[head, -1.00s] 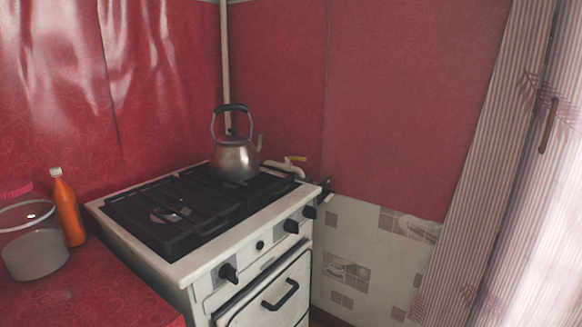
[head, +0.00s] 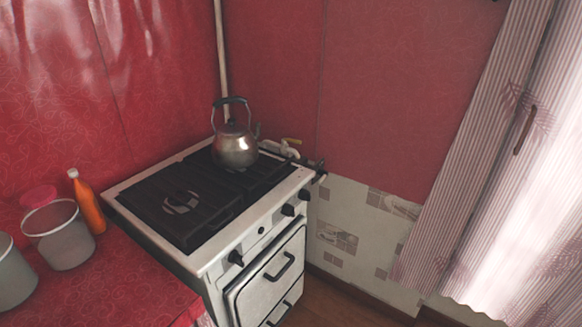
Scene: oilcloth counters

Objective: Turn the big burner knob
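A white gas stove (head: 222,247) stands in the corner with dark grates on top. Its front panel carries black knobs: one at the left (head: 236,258), a small round one in the middle (head: 261,230), and two at the right, one (head: 288,210) beside the other (head: 304,195). I cannot tell for sure which is the big burner's knob. Neither of my grippers is in view.
A metal kettle (head: 235,150) sits on the back of the stove. Oven handle (head: 280,267) juts out below the knobs. Curtains (head: 470,150) hang at the right. Floor shows right of the stove.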

